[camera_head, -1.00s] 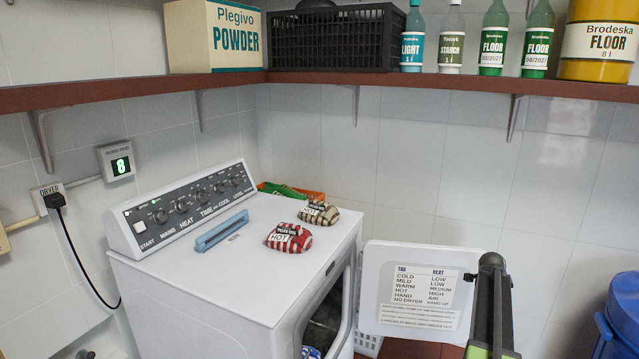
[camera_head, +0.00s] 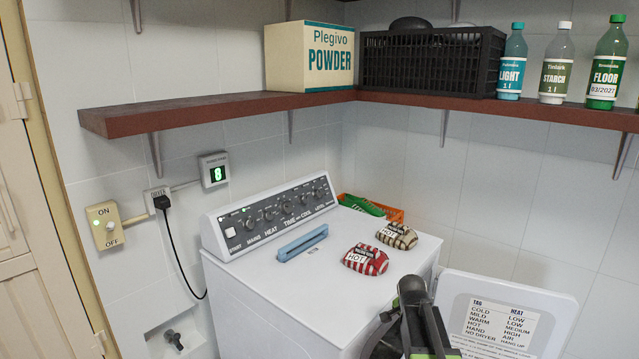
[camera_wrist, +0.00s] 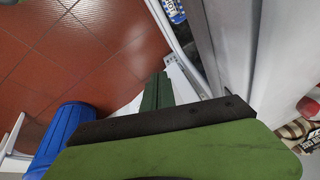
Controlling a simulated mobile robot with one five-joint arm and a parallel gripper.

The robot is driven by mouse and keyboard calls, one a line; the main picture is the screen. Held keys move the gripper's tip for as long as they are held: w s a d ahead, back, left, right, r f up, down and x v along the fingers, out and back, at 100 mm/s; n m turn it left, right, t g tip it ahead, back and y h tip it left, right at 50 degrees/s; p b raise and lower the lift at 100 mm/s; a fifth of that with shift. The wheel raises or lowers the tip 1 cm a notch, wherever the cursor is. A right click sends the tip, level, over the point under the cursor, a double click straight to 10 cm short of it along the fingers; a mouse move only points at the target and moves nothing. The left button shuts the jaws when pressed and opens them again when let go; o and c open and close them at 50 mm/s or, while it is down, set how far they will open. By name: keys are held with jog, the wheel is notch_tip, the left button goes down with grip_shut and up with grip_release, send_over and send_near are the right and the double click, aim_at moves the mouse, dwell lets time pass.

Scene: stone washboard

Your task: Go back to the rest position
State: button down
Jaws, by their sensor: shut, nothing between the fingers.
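My gripper (camera_wrist: 157,90) shows in the wrist view as narrow dark green fingers pressed together, with nothing between them. It points out over the red tiled floor (camera_wrist: 90,50), clear of any object. In the head view my black and green arm stands at the bottom, in front of the dryer's right side, and my fingertips cannot be made out there. The white dryer (camera_head: 300,290) stands behind the arm. Its open door (camera_head: 510,305), with a printed tag and heat chart, is right of the arm and partly hidden by it.
Two striped bundles tagged HOT, one red (camera_head: 366,260) and one brown (camera_head: 397,236), lie on the dryer beside a blue bar (camera_head: 300,243). A shelf (camera_head: 230,108) runs above. A blue bin (camera_wrist: 62,135) stands on the floor.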

jog(key=s+a+n+g+y, duration=0.1)
jog(key=s+a+n+g, duration=0.1)
jog(key=s+a+n, duration=0.4)
jog(key=s+a+n+g+y, duration=0.1)
jog(key=s+a+n, duration=0.5)
jog(key=s, duration=0.5)
jog(key=shift+a+g+p, duration=0.35)
jog(key=shift+a+g, duration=0.05)
jog(key=shift+a, duration=0.05)
jog(key=shift+f, duration=0.1)
